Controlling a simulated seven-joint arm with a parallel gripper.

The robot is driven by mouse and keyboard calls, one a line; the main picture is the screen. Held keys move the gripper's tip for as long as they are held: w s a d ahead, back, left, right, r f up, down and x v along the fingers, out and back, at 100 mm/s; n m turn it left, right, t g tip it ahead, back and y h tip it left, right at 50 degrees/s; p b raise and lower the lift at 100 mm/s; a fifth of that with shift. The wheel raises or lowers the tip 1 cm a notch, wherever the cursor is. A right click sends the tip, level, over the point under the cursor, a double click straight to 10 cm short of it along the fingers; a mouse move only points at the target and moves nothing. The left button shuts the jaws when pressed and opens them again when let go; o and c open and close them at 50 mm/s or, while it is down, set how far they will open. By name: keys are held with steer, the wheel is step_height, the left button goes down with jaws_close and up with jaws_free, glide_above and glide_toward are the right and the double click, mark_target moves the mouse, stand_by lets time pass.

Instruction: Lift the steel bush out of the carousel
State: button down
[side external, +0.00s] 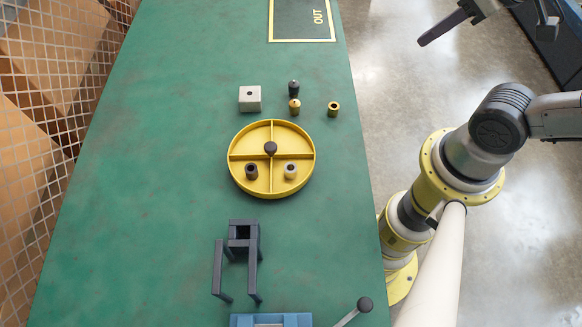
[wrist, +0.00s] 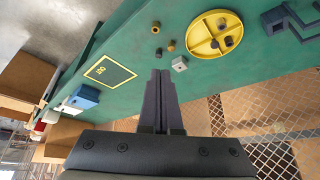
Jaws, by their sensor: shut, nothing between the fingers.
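The carousel (side external: 233,179) is a round yellow tray with a low rim, cross-shaped dividers and a dark centre knob (side external: 270,148). Two hollow bushes stand in its two front compartments: a dark brown bush (side external: 252,171) at left and a paler bush (side external: 290,171) at right. The paler one looks most like steel, though its metal is hard to tell. The carousel also shows in the wrist view (wrist: 197,42). My gripper (side external: 429,38) is well to the right of the table in the side view. Its fingers (wrist: 160,73) are shut together and empty, apart from everything.
Behind the carousel on the green table (side external: 180,140) are a pale block with a hole (side external: 249,99), a dark-topped peg (side external: 293,88), a small brass piece (side external: 295,107) and a brass bush (side external: 333,109). A grey stand (side external: 243,240) and blue fixture (side external: 270,320) are in front.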

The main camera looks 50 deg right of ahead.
steer(key=c, duration=1.1)
jaws_free()
steer(key=shift+o, duration=1.1)
steer(key=shift+w+r+m, duration=0.25)
steer(key=shift+w+m, duration=0.05)
steer(key=shift+m, duration=0.3)
steer(key=o, duration=0.5)
steer(key=w, duration=0.1)
steer(key=w+r+m, duration=0.1)
steer(key=w+m, duration=0.1)
steer(key=shift+w+a+r+t, duration=0.1)
steer(key=shift+a+r+t, duration=0.15)
steer(key=shift+t, duration=0.15)
steer(key=o, duration=0.3)
steer(key=shift+m+g+y, duration=0.3)
steer(key=shift+m, duration=0.4)
steer(key=w, duration=0.1)
steer(key=w+a, duration=0.1)
steer(key=w, duration=0.1)
steer(key=w+a, duration=0.1)
steer(key=shift+w+f, duration=0.2)
steer(key=shift+f, duration=0.1)
steer(key=n+g, duration=0.2)
steer(key=g, duration=0.4)
glide_above(291, 168)
step_height(291, 168, down, 20)
steer(key=f, duration=0.1)
steer(key=shift+f, duration=5.1)
